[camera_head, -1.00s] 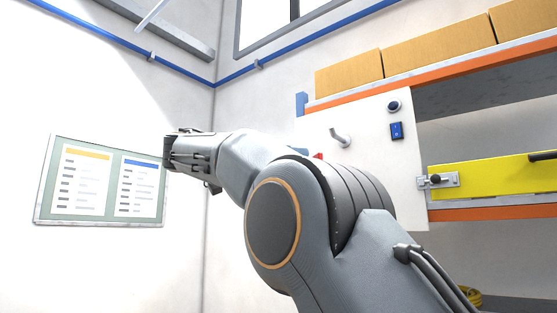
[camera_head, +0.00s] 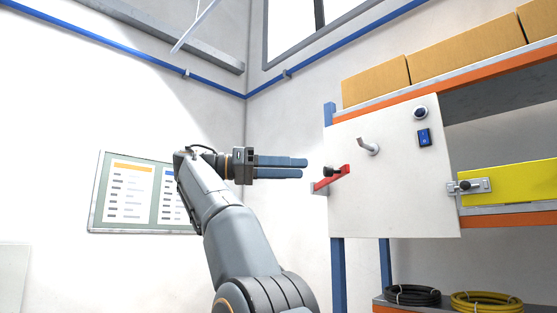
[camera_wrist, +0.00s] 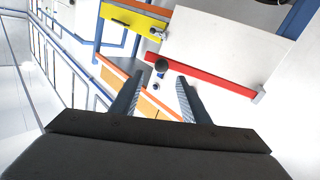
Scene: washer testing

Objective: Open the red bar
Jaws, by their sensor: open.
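The red bar (camera_head: 340,176) is on the left part of the white panel, with a black knob (camera_head: 329,171) at it. In the wrist view the red bar (camera_wrist: 215,80) runs along the panel's edge, and the black knob (camera_wrist: 161,65) shows just beyond and between my fingertips. My gripper (camera_head: 304,168) is open and empty, pointing right at the knob with a small gap in the head view. The gripper (camera_wrist: 160,77) shows two separate fingers in the wrist view. I cannot tell the exact depth between fingertips and knob.
The white panel (camera_head: 395,205) carries a grey hook-like handle (camera_head: 369,147), a round button (camera_head: 420,112) and a blue switch (camera_head: 424,137). A yellow bar (camera_head: 500,184) with a latch is to the right. Cardboard boxes (camera_head: 440,62) stand above; coiled cables (camera_head: 485,302) lie below.

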